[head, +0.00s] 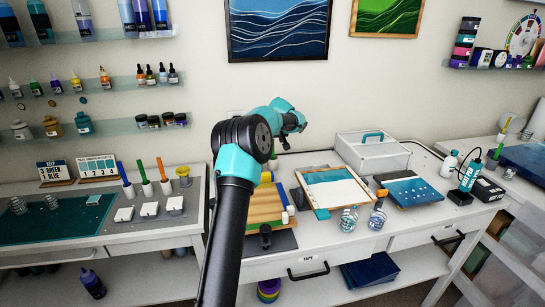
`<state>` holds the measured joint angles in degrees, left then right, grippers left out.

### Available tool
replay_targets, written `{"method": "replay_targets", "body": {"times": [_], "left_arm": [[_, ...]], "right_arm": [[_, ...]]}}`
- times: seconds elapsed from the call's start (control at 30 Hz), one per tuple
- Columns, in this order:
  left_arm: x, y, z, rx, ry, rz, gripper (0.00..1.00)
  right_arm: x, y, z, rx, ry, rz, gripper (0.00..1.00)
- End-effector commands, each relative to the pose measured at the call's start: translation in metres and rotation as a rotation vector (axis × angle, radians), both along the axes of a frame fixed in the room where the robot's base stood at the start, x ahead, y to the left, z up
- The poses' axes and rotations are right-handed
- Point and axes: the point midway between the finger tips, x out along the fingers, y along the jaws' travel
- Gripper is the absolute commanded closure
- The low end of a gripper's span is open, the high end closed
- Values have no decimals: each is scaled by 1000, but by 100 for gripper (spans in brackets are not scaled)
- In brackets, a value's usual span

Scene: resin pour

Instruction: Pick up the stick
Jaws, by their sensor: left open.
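My left gripper (294,124) shows at the end of my teal and black arm, above the back of the middle table. It is small in view and open, with nothing seen in it. I cannot tell which one the task names. My right gripper is not in view.
My arm hides part of the yellow-brown board (262,208).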

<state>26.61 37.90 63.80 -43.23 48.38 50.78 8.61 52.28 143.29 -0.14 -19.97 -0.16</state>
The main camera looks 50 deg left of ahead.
Motion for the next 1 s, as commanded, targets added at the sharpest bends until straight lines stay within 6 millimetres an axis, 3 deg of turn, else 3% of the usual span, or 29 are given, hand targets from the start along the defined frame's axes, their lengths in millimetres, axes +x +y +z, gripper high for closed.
{"method": "replay_targets", "body": {"times": [0.37, 0.73, 1.0], "left_arm": [[0, 2, -3, 0, 0, 0, 52], [7, 23, -39, -1, 1, 1, 52], [9, 27, -46, 1, -1, 1, 52]], "right_arm": [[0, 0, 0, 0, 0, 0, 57], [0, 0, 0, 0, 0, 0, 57], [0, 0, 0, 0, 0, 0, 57]]}}
